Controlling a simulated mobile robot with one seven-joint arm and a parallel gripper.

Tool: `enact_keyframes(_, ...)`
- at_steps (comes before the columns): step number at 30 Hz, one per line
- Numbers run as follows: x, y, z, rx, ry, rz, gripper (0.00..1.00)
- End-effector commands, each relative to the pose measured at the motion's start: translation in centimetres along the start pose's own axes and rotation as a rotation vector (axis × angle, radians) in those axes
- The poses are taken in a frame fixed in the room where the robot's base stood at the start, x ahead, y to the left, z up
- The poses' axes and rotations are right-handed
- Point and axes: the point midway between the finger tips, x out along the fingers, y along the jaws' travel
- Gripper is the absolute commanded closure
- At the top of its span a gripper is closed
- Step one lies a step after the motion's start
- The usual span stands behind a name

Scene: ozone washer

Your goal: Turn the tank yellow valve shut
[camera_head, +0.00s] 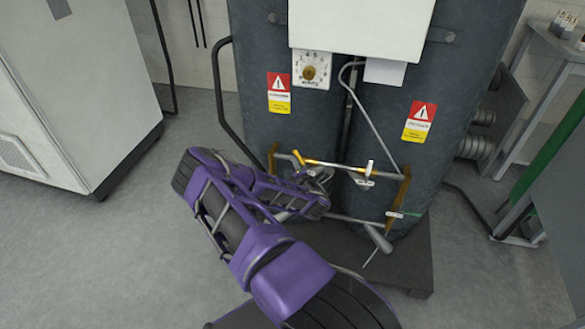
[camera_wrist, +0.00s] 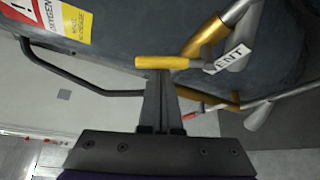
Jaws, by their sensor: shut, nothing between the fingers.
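The yellow valve handle (camera_wrist: 160,62) lies nearly level in the wrist view, on a metal stem beside a tag reading "VENT" (camera_wrist: 228,60). My gripper (camera_wrist: 160,76) is shut and empty. Its fingertips are right at the lower edge of the handle in that view; I cannot tell whether they touch it. In the head view my purple arm reaches the left part of the pipework, and a small yellow piece (camera_head: 298,157) shows above my gripper, perhaps the same handle. The dark grey tanks (camera_head: 345,120) stand behind.
Brass and steel pipes (camera_head: 335,164) run across the tank fronts, with another tagged valve (camera_head: 368,175) to the right. A black curved rail (camera_head: 216,90) flanks the left tank. A white cabinet (camera_head: 75,90) stands left. The floor between is clear.

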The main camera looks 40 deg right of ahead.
Motion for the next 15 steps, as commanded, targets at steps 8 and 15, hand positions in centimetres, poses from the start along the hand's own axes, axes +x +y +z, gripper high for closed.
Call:
enact_keyframes(8,-0.6,0.0,1.2,0.154,-0.003,0.092,1.00)
enact_keyframes(15,-1.0,-0.1,1.8,0.152,-0.003,0.089,1.00)
